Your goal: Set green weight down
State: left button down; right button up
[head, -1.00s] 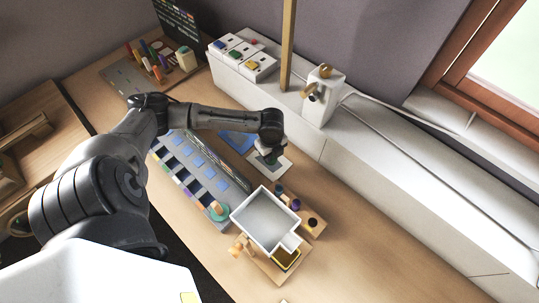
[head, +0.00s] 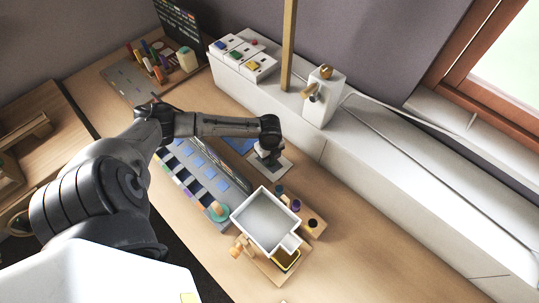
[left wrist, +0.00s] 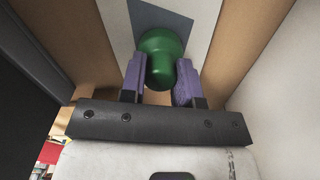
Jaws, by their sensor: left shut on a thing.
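My left gripper (head: 268,159) is over a white pad (head: 283,167) with a dark square in its middle. In the left wrist view, its two purple fingers (left wrist: 160,82) are shut on the green weight (left wrist: 162,50), which has a rounded, knob-like shape. The white pad (left wrist: 200,38) and its grey square (left wrist: 160,18) show beyond the weight. In the head view the gripper mostly hides the weight. I cannot tell whether the weight touches the pad. My right gripper is not in view.
A white open tray (head: 264,222) and a wooden block with dark round pieces (head: 313,223) stand in front of the pad. A grey compartment organizer (head: 190,180) lies to the left. A white ledge (head: 400,165) runs behind. Bare table lies at right (head: 370,240).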

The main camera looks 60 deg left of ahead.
pick_arm(q)
jog(key=shift+f, duration=0.15)
jog(key=c, duration=0.8)
grip_release()
jog(key=shift+c, duration=0.2)
notch_tip(320, 180, up, 12)
jog(key=shift+r+p, duration=0.2)
jog(key=shift+p, duration=0.1)
